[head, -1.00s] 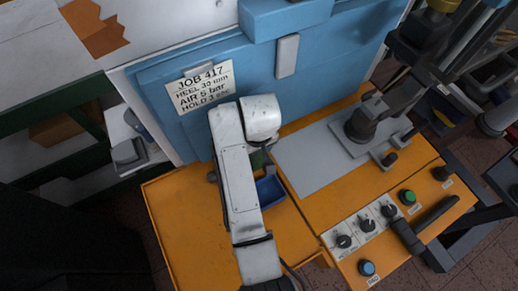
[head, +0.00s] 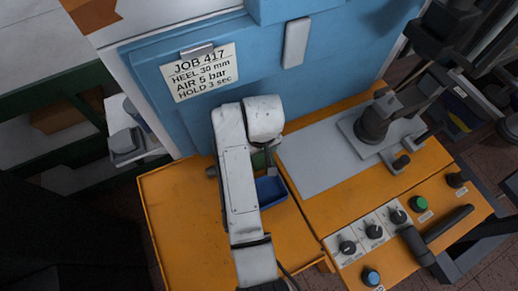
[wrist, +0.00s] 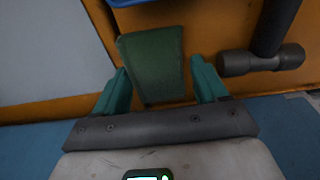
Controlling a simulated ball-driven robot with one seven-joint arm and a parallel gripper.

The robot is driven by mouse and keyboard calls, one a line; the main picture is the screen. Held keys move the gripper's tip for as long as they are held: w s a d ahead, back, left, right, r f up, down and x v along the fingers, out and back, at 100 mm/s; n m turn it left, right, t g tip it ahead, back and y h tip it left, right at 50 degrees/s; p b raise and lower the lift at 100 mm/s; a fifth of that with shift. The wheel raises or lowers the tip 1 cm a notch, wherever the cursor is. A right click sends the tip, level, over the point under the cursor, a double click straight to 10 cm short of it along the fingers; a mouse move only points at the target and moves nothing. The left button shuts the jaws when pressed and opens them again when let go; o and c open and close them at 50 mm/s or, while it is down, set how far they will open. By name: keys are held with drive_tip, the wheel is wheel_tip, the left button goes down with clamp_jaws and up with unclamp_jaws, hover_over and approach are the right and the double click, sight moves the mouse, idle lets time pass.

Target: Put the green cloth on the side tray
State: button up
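The green cloth (wrist: 152,58) shows in the wrist view as a flat dark-green piece, over the orange side tray (wrist: 208,22). It seems to lie there, though contact is hard to judge. My gripper (wrist: 158,70) has its teal fingers apart, one on each side of the cloth's near end, with gaps between them and the cloth. In the head view the side tray (head: 172,225) is the orange surface at lower left. Only a small green bit of the cloth (head: 258,160) shows there; my arm hides the rest and my gripper.
A blue bin (head: 271,191) stands beside the cloth. A dark hammer-like tool (wrist: 262,58) lies on the other side. A grey plate (head: 318,160) is right of the tray, and a blue machine wall (head: 185,120) rises behind. The tray's left part is clear.

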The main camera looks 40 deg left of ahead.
sight(261, 158)
drive_tip(key=shift+o, duration=0.7)
drive_tip(key=shift+d+f, duration=0.1)
drive_tip(key=shift+d, duration=0.05)
drive_tip(key=shift+w, duration=0.1)
drive_tip(key=shift+r, duration=0.25)
wheel_tip(261, 158, up, 12)
drive_tip(key=d, duration=0.1)
drive_tip(key=shift+s, duration=0.3)
